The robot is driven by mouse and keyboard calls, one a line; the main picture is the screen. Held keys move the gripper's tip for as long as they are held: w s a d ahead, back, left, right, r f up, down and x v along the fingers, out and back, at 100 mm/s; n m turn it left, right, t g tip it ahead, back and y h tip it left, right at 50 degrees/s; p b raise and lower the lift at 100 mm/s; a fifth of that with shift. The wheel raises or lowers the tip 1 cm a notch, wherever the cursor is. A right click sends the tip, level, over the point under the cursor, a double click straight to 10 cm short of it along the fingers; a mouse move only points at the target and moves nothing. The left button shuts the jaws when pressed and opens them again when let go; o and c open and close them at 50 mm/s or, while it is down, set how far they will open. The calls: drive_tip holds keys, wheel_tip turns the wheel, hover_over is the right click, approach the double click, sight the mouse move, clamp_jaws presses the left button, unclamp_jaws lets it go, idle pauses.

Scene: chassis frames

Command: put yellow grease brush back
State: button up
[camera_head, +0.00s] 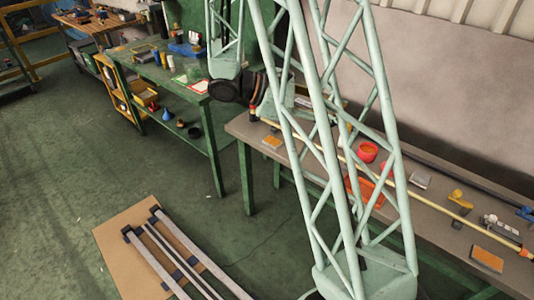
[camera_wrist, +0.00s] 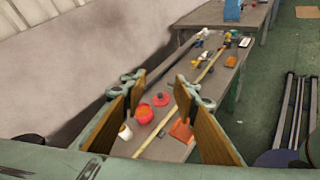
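I cannot surely pick out the yellow grease brush. A small yellow item (camera_head: 459,198) with a darker part lies on the right part of the long workbench (camera_head: 235,127) in the head view; it may be the brush, but it is too small to tell. My gripper (camera_wrist: 161,80) shows in the wrist view with its two brown-faced fingers wide apart and nothing between them. It is above the bench, apart from the things on it. In the head view the lattice of my arm hides part of the bench.
A long pale rod (camera_head: 430,200) lies along the bench. Near it are a red round container (camera_head: 367,151), an orange tray (camera_head: 374,192) and an orange pad (camera_head: 487,260). A green workbench (camera_head: 150,72) stands left. Frame bars lie on a brown board (camera_head: 112,241) on the floor.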

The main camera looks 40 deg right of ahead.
drive_tip(key=s+a+r+m+t+y, duration=0.2)
drive_tip(key=s+a+r+t+y, duration=0.1)
drive_tip(key=a, duration=0.9)
drive_tip(key=s+a+r+m+t+y, duration=0.2)
drive_tip(key=s+a+r+t+y, duration=0.2)
drive_tip(key=a, duration=0.8)
drive_tip(key=s+a+r+m+t+y, duration=0.3)
drive_tip(key=s+a+r, duration=0.4)
drive_tip(key=a, duration=0.5)
drive_tip(key=shift+s+a+r+t+y, duration=0.35)
drive_tip(key=shift+s+t+y, duration=0.25)
drive_tip(key=shift+s+y, duration=0.4)
